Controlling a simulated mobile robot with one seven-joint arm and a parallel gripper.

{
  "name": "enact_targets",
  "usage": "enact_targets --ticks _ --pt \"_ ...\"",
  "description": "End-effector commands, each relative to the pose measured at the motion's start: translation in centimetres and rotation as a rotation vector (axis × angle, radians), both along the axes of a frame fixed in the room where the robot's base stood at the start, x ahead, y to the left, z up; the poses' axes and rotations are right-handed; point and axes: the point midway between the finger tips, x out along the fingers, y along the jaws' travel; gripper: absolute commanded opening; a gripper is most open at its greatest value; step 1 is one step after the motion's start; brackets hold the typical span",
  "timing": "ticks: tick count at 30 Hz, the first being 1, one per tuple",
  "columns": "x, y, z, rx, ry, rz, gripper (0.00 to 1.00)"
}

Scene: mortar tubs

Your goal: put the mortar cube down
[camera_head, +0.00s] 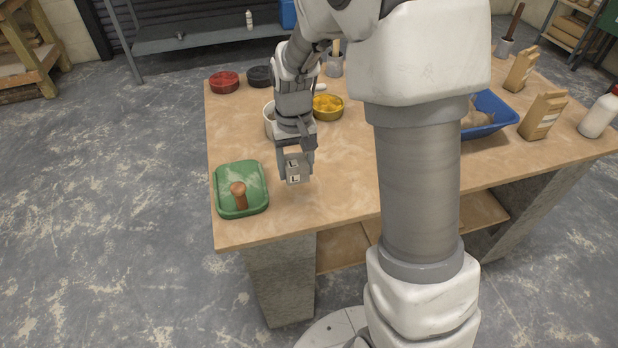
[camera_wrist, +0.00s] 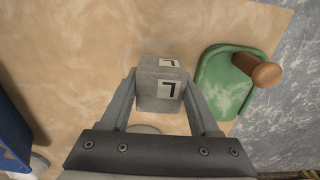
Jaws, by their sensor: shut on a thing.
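The mortar cube (camera_head: 295,169) is grey with white labels bearing black L-shaped marks. My gripper (camera_head: 296,172) is shut on it, one finger on each side, over the front left part of the table. In the wrist view the cube (camera_wrist: 162,85) sits between the two fingertips (camera_wrist: 162,92). Bare tabletop shows around it. I cannot tell for sure whether its underside is clear of the table. The wooden table (camera_head: 340,200) also shows in the wrist view.
A green tray with a wooden-handled tool (camera_head: 240,187) lies just left of the cube. Behind stand a white tub (camera_head: 269,120), a yellow bowl (camera_head: 327,107), a red bowl (camera_head: 224,82) and a black bowl (camera_head: 260,76). A blue tray (camera_head: 498,110) is at right. Tabletop right of the cube is clear.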

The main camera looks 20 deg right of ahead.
Motion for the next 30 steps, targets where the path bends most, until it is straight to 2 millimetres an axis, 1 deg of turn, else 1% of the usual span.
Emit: enact_targets --ticks 1,3,6,10,15,17,25,28,29,30 --pt "0.2 -0.9 -0.7 0.0 0.001 -0.005 0.0" --pt "0.5 -1.8 -1.2 0.0 0.0 -0.002 0.0" --pt "0.8 -2.5 -1.5 0.001 -0.001 0.0 0.0" --pt "0.8 -2.7 -2.3 0.0 0.0 0.001 0.0" --pt "0.7 -2.6 -4.9 0.0 0.003 0.001 0.0" --pt "0.7 -2.6 -5.5 0.0 0.001 0.001 0.0" --pt "0.8 -2.6 -5.6 0.0 -0.002 0.001 0.0" --pt "0.8 -2.6 -6.0 0.0 -0.001 0.001 0.0" --pt "0.8 -2.6 -5.9 0.0 0.0 0.001 0.66" --pt "0.8 -2.6 -5.9 0.0 0.0 0.001 0.73"
